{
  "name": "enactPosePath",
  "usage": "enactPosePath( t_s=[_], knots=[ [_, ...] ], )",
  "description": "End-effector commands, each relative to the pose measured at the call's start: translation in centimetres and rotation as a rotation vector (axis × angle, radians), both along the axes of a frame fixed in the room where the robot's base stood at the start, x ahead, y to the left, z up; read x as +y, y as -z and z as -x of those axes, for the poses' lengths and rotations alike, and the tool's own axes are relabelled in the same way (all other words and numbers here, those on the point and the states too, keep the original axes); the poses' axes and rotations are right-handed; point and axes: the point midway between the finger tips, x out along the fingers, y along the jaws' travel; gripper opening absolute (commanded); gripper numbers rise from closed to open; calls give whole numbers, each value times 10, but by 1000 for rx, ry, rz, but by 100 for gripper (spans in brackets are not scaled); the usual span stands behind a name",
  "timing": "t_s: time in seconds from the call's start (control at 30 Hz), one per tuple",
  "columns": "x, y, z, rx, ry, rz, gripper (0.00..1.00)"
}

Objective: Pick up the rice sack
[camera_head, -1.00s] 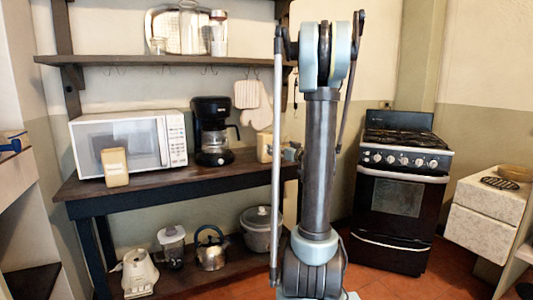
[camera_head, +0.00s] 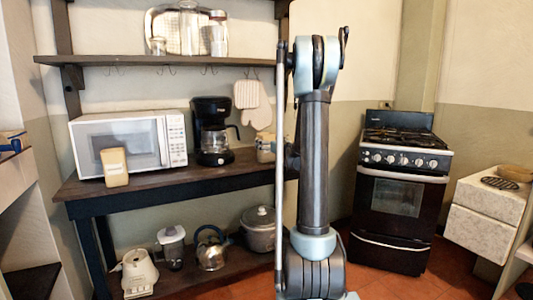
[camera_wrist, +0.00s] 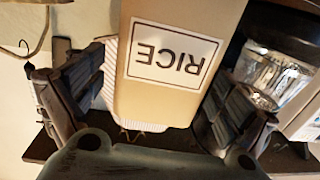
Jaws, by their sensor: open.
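The tan rice sack (camera_wrist: 180,60), with a white label reading RICE upside down, fills the middle of the wrist view. My gripper (camera_wrist: 150,105) is open, with one finger on each side of the sack's near end. Gaps show between the fingers and the sack, so I see no grip on it. In the head view, a tan pack (camera_head: 265,147) right of the coffee maker appears to be this sack. My arm partly covers that spot, and the fingertips are hidden there.
The coffee maker (camera_head: 212,130) stands close left of the sack, its glass jug (camera_wrist: 270,75) near my finger in the wrist view. A similar tan pack (camera_head: 114,167) stands before the microwave (camera_head: 130,140). A shelf (camera_head: 170,60) with hooks and hanging mitts (camera_head: 247,95) is above.

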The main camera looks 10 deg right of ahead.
Motion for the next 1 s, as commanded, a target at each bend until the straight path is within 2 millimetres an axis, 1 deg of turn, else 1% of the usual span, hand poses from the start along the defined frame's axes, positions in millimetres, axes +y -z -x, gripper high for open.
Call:
enactPosePath(
  t_s=[0.03, 0.13, 0.37, 0.4, 0.47, 0.5, 0.57, 0.6, 0.63, 0.9, 1.0],
  knots=[
    [3, 0, -7, 0, -2, 0, 94],
    [6, 0, -15, 0, 0, 0, 94],
    [6, 0, -16, 0, 0, 0, 94],
    [6, 0, -16, 0, 0, 0, 85],
    [6, 0, -16, 0, 0, 0, 71],
    [6, 0, -16, 0, 0, 0, 62],
    [6, 0, -16, 0, 0, 0, 49],
    [6, 0, -16, 0, 0, 0, 40],
    [6, 0, -16, 0, 0, 0, 33],
    [6, 0, -16, 0, 0, 0, 32],
    [6, -5, -16, 0, 0, 0, 32]
  ],
)
